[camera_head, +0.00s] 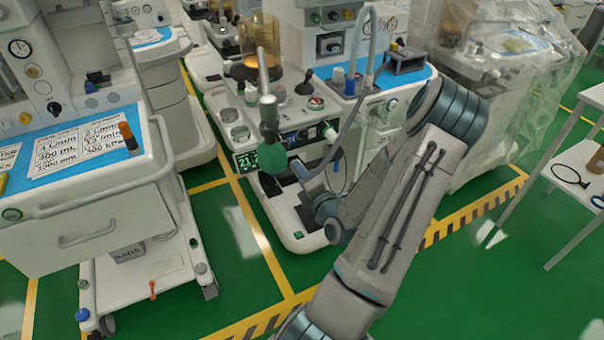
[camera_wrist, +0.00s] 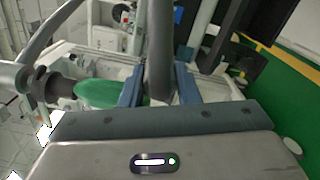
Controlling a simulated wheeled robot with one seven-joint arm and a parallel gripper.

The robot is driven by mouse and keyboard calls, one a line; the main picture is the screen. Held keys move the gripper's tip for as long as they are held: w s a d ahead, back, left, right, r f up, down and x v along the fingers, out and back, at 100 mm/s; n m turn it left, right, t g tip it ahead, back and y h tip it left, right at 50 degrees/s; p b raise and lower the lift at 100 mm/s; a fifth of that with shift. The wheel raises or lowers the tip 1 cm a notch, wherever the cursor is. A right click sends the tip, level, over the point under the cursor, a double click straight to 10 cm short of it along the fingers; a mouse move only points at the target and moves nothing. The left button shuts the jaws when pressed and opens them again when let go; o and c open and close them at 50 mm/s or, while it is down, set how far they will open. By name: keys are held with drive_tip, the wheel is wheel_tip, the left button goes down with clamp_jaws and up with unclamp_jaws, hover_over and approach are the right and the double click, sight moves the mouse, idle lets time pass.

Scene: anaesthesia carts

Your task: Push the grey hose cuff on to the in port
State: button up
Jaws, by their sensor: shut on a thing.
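My gripper (camera_wrist: 158,92) is shut on the grey hose cuff (camera_wrist: 159,60), which stands between the two blue-grey fingers in the wrist view. In the head view my gripper (camera_head: 304,174) is small, in front of the middle anaesthesia cart and just right of the green bag. The grey hose (camera_head: 349,118) arches down from the top of that cart towards my gripper. The cuff's far end is hidden by my gripper. I cannot clearly tell which fitting is the in port. A pale fitting with a green ring (camera_head: 329,132) projects from the cart's front above my gripper.
The green breathing bag (camera_head: 272,158) hangs from a grey arm close by; it shows left of my fingers in the wrist view (camera_wrist: 100,94). A white drawer cart (camera_head: 95,225) stands left, and a plastic-covered machine (camera_head: 490,110) right. Green floor (camera_head: 235,275) is open in front.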

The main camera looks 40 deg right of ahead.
drive_tip(key=shift+f+b, duration=0.15)
drive_tip(key=shift+b, duration=0.2)
drive_tip(key=shift+b+x, duration=0.9)
drive_tip(key=shift+x, duration=1.95)
drive_tip(key=shift+d, duration=0.1)
drive_tip(key=shift+b, duration=1.8)
drive_tip(key=shift+b+x, duration=0.6)
drive_tip(key=shift+x, duration=0.75)
drive_tip(key=o, duration=1)
drive_tip(key=shift+s, duration=0.1)
